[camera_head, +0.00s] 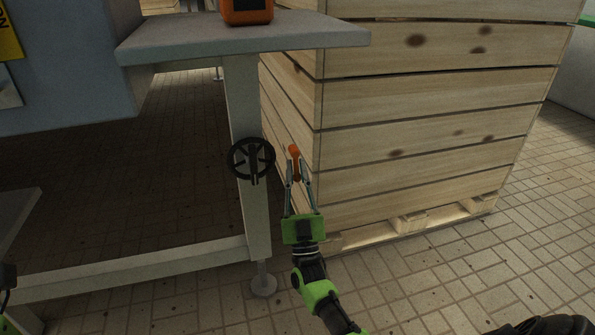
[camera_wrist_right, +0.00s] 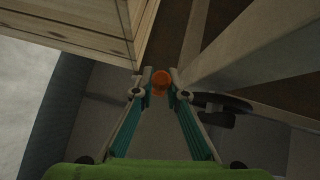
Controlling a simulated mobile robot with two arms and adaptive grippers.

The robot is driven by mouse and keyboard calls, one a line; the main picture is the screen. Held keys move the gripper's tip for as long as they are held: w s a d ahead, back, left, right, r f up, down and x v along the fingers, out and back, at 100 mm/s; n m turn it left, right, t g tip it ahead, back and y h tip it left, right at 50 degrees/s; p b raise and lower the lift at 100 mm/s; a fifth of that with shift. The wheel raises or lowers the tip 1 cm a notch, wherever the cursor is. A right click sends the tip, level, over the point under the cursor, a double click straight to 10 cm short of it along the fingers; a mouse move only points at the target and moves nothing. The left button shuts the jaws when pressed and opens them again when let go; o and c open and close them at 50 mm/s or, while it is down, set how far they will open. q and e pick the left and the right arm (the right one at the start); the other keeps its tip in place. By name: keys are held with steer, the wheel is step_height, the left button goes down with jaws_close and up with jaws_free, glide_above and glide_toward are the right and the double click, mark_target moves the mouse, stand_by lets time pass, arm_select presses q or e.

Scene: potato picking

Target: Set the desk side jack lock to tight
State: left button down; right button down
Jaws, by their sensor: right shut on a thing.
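The orange lock handle (camera_head: 294,152) is at the desk's side, just right of the black handwheel (camera_head: 237,160) on the pale desk leg. My right gripper (camera_head: 296,172) reaches up from below with its fingers shut on the orange handle. In the right wrist view, the orange handle (camera_wrist_right: 161,80) sits between the two fingertips of my right gripper (camera_wrist_right: 160,88). The handle's mount is hidden in both views. Part of the handwheel (camera_wrist_right: 222,103) shows to the right of the fingers there. Only slivers of my left arm show at the head view's lower left edge.
A large wooden crate (camera_head: 430,100) on a pallet stands close to the right of the handle. The grey desk top (camera_head: 240,42) overhangs above, with an orange device (camera_head: 247,12) on it. Tiled floor (camera_head: 430,285) is open at the lower right.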

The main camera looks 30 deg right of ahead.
steer(key=c, duration=2.2)
jaws_free()
steer(key=shift+o, duration=0.2)
steer(key=v, duration=1.2)
